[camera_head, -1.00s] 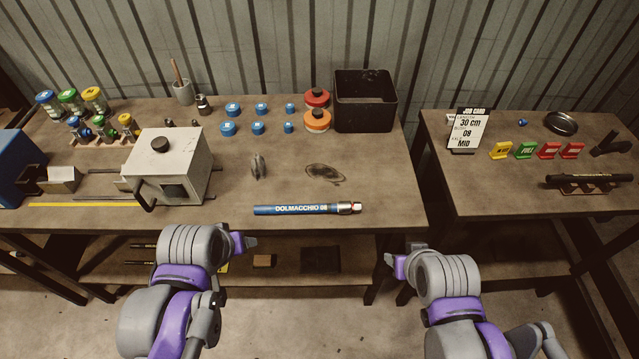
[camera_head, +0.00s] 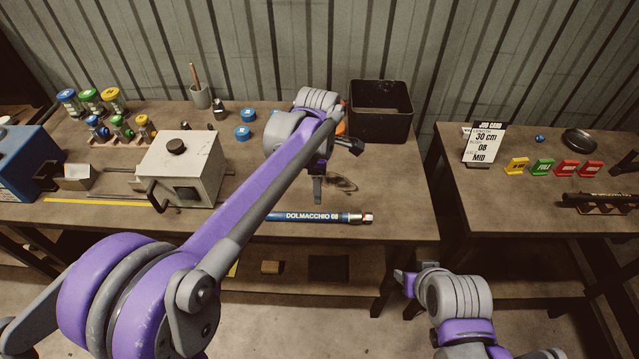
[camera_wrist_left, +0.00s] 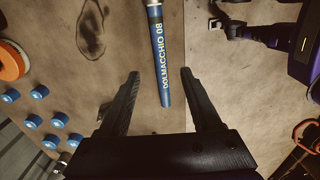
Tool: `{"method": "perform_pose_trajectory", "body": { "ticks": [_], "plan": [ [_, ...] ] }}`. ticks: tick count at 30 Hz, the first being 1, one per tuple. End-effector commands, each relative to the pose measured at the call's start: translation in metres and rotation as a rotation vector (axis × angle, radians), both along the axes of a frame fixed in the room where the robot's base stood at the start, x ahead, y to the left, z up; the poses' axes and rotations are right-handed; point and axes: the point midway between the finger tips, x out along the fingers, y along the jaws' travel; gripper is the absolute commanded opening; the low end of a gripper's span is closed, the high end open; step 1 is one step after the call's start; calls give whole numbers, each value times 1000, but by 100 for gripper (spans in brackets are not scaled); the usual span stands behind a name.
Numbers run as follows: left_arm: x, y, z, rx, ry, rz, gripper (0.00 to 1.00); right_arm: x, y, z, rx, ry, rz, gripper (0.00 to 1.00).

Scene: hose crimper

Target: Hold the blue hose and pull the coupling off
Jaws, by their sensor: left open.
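The blue hose (camera_head: 300,216) lies flat near the front edge of the main bench. Its metal coupling (camera_head: 354,217) is on the right end. My left gripper (camera_head: 335,170) is over the bench above and behind the hose, fingers spread and empty. In the left wrist view the hose (camera_wrist_left: 161,60) runs between the open fingers (camera_wrist_left: 160,74), lower than them and apparently not touched. The left arm covers part of the hose's left end in the head view. My right gripper (camera_head: 402,280) is low in front of the bench, away from the hose; its finger opening is unclear.
A white box machine (camera_head: 182,165) stands left on the bench. A black bin (camera_head: 380,110) is at the back right. Blue caps (camera_head: 242,132) sit behind the left arm. A dark oval mark (camera_wrist_left: 91,28) lies near the hose. A second table (camera_head: 530,210) stands right, past a gap.

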Motion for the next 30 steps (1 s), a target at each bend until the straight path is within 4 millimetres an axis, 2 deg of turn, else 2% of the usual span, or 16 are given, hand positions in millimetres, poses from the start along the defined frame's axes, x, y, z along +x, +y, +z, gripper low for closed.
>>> {"method": "perform_pose_trajectory", "body": {
  "ticks": [5, 8, 15, 21, 25, 30],
  "plan": [
    [3, -3, -11, 3, 8, 27, 65, 0, 0, 0, 0, 0, 0, 50],
    [3, -3, -26, 2, 8, 27, 65, 0, 0, 0, 0, 0, 0, 50],
    [3, -3, -72, 2, 7, 26, 65, 0, 0, 0, 0, 0, 0, 50],
    [3, -3, -104, 2, 7, 25, 65, 0, 0, 0, 0, 0, 0, 50],
    [2, -3, -116, 2, 7, 25, 65, 0, 0, 0, 0, 0, 0, 50],
    [2, -3, -121, 2, 7, 25, 65, 0, 0, 0, 0, 0, 0, 50]
  ]
}}
